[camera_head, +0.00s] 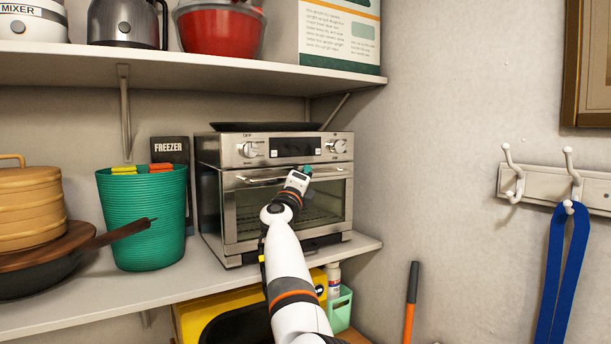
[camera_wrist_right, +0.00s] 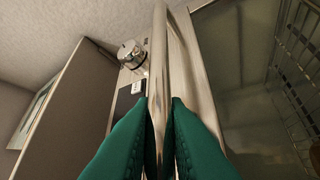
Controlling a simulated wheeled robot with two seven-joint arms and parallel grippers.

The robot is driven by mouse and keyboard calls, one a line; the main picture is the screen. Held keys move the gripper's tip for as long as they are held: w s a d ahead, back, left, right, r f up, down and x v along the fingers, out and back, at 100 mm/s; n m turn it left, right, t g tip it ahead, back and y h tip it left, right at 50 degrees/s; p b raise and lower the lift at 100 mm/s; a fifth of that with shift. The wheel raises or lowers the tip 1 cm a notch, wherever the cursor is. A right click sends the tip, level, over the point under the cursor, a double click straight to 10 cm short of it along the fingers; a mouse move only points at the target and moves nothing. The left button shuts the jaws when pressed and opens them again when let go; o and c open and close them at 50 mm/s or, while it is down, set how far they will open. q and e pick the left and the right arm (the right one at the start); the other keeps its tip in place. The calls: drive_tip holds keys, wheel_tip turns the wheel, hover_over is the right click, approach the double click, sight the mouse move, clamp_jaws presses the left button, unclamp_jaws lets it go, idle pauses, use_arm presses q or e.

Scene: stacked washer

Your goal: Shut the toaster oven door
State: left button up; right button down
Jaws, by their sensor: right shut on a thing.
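The toaster oven (camera_head: 225,150) is a steel box on the middle shelf. Its glass door (camera_head: 330,200) stands upright against the front, shut or nearly so; I cannot tell if a small gap remains. The bar handle (camera_head: 262,180) runs along the door's top edge. My right gripper (camera_head: 306,170) is at the right part of this handle. In the right wrist view its green fingers (camera_wrist_right: 158,105) lie on both sides of the handle (camera_wrist_right: 159,50), shut on it. The door glass (camera_wrist_right: 225,70) and a wire rack show there too. My left gripper is not in view.
A green basket (camera_head: 145,220) stands left of the oven, with a pan (camera_head: 40,273) and a stacked steamer (camera_head: 30,205) farther left. A dark tray (camera_head: 265,127) lies on the oven. An upper shelf (camera_head: 180,70) hangs above. The wall (camera_head: 430,130) is close on the right.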

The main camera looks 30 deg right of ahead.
drive_tip(key=c, duration=1.4)
unclamp_jaws()
drive_tip(key=shift+c, duration=0.2)
drive_tip(key=shift+a+f, duration=0.1)
drive_tip(key=shift+s+a+f+b, duration=0.15)
drive_tip(key=shift+f+b, duration=0.05)
drive_tip(key=shift+b, duration=0.2)
drive_tip(key=b+v, duration=0.6)
drive_tip(key=v, duration=0.5)
drive_tip(key=shift+b, duration=0.4)
drive_tip(key=shift+s+a, duration=0.15)
drive_tip(key=shift+a, duration=0.05)
